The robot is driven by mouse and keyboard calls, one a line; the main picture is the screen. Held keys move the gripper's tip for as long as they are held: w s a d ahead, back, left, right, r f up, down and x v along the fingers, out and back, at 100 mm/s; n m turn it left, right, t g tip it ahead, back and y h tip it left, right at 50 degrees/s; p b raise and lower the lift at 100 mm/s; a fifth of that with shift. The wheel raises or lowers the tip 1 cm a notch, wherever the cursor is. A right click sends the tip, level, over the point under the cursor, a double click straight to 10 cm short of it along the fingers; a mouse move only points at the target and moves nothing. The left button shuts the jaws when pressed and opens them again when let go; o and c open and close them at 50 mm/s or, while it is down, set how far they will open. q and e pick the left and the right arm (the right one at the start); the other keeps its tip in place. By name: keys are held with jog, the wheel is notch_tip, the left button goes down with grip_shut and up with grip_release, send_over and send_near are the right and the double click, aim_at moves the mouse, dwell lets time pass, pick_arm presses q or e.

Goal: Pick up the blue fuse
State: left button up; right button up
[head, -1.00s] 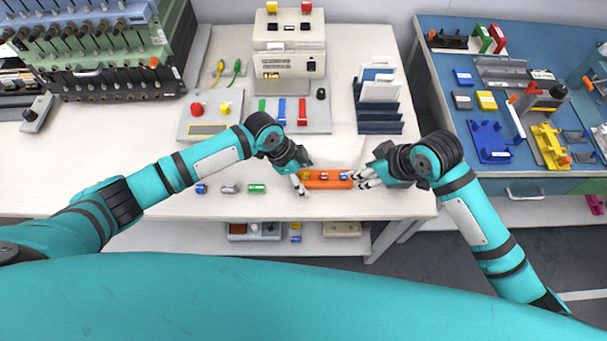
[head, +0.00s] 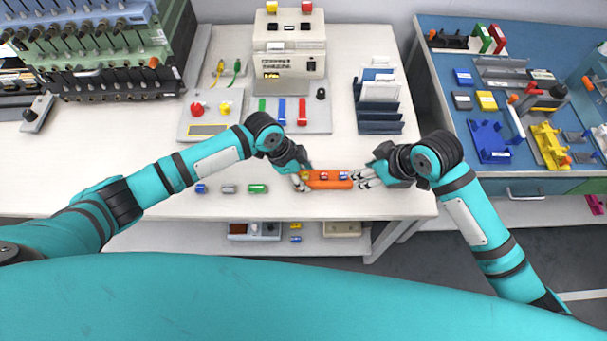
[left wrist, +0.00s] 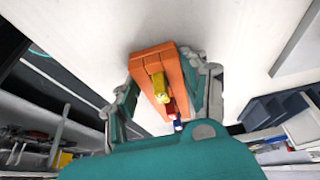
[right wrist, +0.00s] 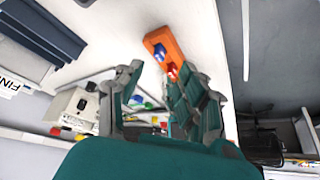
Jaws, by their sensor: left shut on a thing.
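An orange holder (head: 328,184) with yellow, red and blue fuses stands near the table's front edge. The blue fuse (head: 343,175) sits at its right end; it also shows in the right wrist view (right wrist: 160,52) and, small, in the left wrist view (left wrist: 178,125). My left gripper (head: 303,183) is shut on the holder's left end, with a finger on each side of the holder (left wrist: 153,59) in the left wrist view. My right gripper (head: 362,179) is open and empty beside the holder's right end, its fingers apart in the right wrist view (right wrist: 160,100).
Blue (head: 201,188), grey (head: 229,189) and green (head: 257,188) cylinders lie on the table to the left. Behind stand a panel with coloured bars (head: 282,112) and a dark rack with cards (head: 380,127). A blue side table (head: 470,60) is at right.

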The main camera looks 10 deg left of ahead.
notch_tip(320, 180, up, 4)
jog(key=n+g+h, duration=0.3)
jog(key=n+h, duration=0.2)
jog(key=n, duration=0.4)
send_over(346, 172)
jog(key=s, duration=0.1)
jog(key=shift+w+f, duration=0.15)
jog(key=shift+f, duration=2.75)
jog(key=shift+w+f, duration=0.1)
jog(key=shift+f, duration=2.75)
grip_shut()
